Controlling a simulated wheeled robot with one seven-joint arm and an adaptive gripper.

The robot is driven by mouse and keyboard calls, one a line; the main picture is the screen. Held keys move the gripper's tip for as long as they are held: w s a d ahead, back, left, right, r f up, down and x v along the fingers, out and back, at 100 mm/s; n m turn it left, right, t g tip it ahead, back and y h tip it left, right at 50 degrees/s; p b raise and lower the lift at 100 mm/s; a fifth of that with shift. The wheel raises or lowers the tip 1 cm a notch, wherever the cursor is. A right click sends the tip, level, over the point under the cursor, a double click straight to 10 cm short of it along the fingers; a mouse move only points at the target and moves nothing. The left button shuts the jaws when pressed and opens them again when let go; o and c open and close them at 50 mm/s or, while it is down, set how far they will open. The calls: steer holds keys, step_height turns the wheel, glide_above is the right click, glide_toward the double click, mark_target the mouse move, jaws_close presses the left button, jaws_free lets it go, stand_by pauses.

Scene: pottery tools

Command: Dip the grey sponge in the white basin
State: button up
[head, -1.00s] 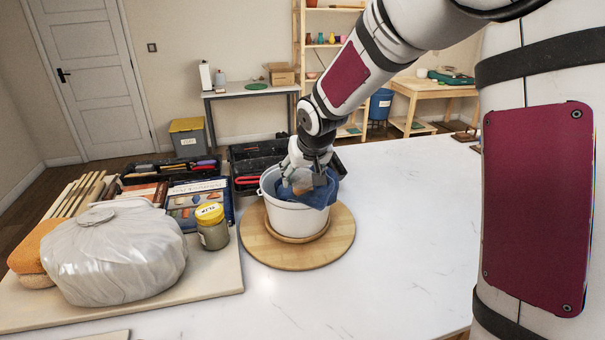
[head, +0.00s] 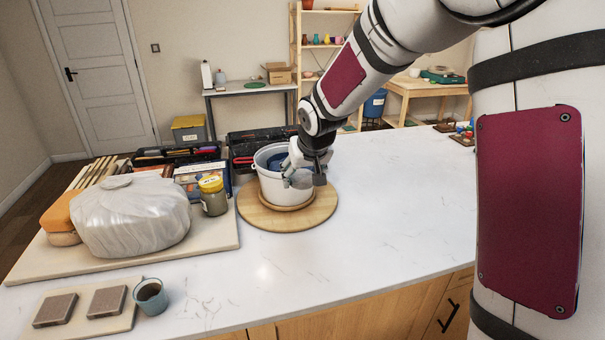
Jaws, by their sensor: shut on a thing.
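The white basin (head: 270,188) stands upright on a round wooden board (head: 258,216) on the white worktop. A dark blue patch (head: 278,160) shows inside its rim; I cannot tell what it is. My gripper (head: 304,180) points down at the basin's right front side, and its fingers overlap the outer wall in the picture. It is shut on a small grey piece, seemingly the grey sponge (head: 299,179), largely hidden by the fingers. I cannot tell whether the piece touches the basin.
A plastic-wrapped lump (head: 130,216), an orange block (head: 62,215) and a yellow-lidded jar (head: 213,196) stand on a board at left. A small cup (head: 150,296) and two grey-brown blocks are at front left.

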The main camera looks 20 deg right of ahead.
steer(key=shift+f, duration=0.1)
step_height(320, 180, down, 7)
steer(key=b, duration=0.4)
steer(key=shift+r, duration=0.2)
stand_by(0.9)
steer(key=o, duration=0.4)
steer(key=shift+r, duration=0.2)
